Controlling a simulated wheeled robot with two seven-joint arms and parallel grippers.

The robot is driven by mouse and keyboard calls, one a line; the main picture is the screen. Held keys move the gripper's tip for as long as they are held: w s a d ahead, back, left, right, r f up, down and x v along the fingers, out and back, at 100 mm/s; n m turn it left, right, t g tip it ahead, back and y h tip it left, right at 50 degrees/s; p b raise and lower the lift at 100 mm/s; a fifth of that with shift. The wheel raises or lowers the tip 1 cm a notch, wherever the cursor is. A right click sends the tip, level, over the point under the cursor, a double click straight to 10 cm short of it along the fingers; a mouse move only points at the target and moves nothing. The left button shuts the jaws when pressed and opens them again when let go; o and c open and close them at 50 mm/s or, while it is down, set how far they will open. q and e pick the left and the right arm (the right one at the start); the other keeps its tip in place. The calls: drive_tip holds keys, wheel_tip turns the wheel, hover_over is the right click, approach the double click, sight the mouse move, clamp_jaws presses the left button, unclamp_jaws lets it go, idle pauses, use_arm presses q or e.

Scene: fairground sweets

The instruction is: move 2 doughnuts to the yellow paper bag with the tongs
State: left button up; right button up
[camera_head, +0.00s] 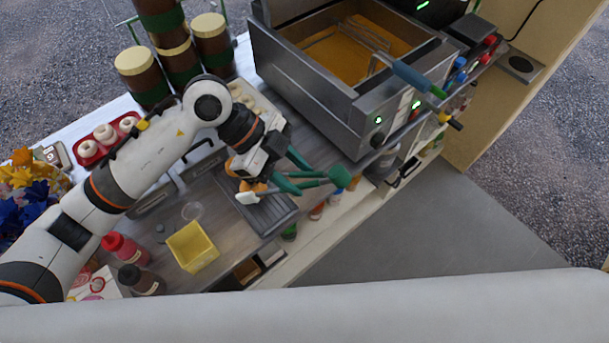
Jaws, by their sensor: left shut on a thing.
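My left gripper (262,178) is over the dark grey tray on the counter, shut on the green tongs (312,182). The tongs' arms point right and look spread, with no doughnut visible between them. The yellow paper bag (193,247) stands open at the counter's front, left of and below the gripper. White ring doughnuts (105,133) sit in a red tray (88,151) at the left, behind my left arm. More pale rings (245,97) lie behind my wrist, partly hidden by it. My right gripper is not in view.
A steel fryer (335,110) with a blue-handled basket stands at the back right. Brown jars (144,75) stand at the back left. Red (122,248) and dark (139,280) bottles stand left of the bag. A dark grey tray (268,217) lies below the gripper.

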use_arm(q)
drive_tip(key=a+f+n+t+b, duration=0.1)
drive_tip(key=a, duration=0.1)
drive_tip(key=w+a+f+n+t+b, duration=0.1)
drive_tip(key=a+n, duration=0.1)
drive_tip(key=a, duration=0.1)
drive_tip(key=w+a+f+n+t+b, duration=0.1)
drive_tip(key=a+n, duration=0.1)
drive_tip(key=shift+w+a+h+b, duration=0.25)
drive_tip(key=shift+a+h+b, duration=0.05)
drive_tip(key=shift+a+b, duration=0.1)
drive_tip(key=w+a+f+n+t+y+b, duration=0.1)
drive_tip(key=a+n+t+b, duration=0.2)
drive_tip(key=a, duration=0.9)
drive_tip(key=n+t, duration=0.1)
drive_tip(key=n, duration=0.2)
drive_tip(key=shift+f+t+y, duration=0.15)
drive_tip(key=shift+t+y, duration=0.15)
drive_tip(key=shift+t, duration=0.1)
drive_tip(key=shift+d, duration=0.1)
